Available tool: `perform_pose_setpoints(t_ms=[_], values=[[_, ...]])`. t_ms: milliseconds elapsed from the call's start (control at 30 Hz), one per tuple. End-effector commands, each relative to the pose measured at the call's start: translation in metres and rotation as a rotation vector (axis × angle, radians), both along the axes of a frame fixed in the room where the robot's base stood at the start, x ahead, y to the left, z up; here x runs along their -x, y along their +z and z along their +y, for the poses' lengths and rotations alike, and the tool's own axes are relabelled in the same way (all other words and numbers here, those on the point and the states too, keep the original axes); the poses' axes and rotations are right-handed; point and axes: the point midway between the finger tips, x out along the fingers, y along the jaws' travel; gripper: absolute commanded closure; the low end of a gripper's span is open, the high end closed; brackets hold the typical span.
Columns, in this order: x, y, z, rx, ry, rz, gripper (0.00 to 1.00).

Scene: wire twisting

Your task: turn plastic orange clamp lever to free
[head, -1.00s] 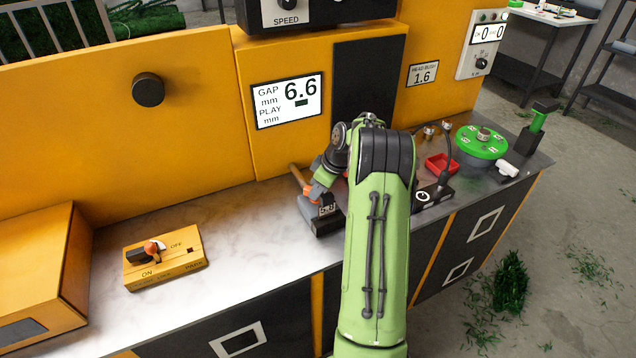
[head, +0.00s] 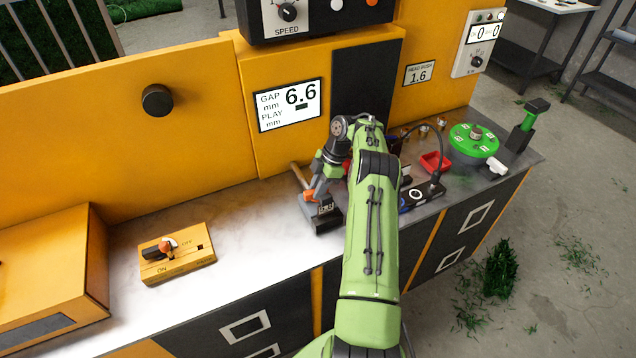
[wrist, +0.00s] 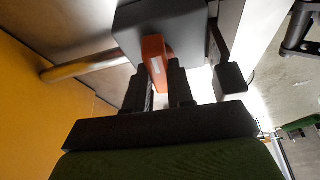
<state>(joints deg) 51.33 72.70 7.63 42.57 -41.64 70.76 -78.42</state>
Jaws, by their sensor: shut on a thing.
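The orange clamp lever (wrist: 155,62) shows in the wrist view, standing out from a dark grey block (wrist: 150,18). My gripper (wrist: 160,80) is shut on the lever, with one dark finger on each side of it. In the head view the orange lever (head: 309,195) sits above a grey clamp block (head: 320,215) on the counter. My gripper (head: 322,184) reaches down to it there, partly hidden by my green arm. The exact angle of the lever is hard to tell.
A yellow switch box (head: 180,262) sits on the counter at the left. A red tray (head: 435,162), a green disc (head: 474,141) and a black cabled device (head: 420,195) are to the right. The counter's middle left is clear.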

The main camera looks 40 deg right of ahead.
Motion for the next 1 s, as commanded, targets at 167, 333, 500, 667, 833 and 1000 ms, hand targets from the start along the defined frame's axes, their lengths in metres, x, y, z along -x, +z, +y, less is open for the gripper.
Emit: perform_pose_setpoints(t_ms=[167,333,500,667,833,1000], values=[[0.0015,-0.0027,0.0008,-0.006,0.063,0.009,1.00],[0.0013,-0.0032,0.0007,-0.006,0.092,0.009,1.00],[0.0014,-0.0037,0.0009,-0.005,0.102,0.009,1.00],[0.0015,-0.0040,0.0011,-0.006,0.102,0.009,1.00],[0.0015,-0.0042,0.0012,-0.007,0.102,0.009,0.69],[0.0007,-0.0030,0.0008,-0.004,0.100,0.006,0.52]])
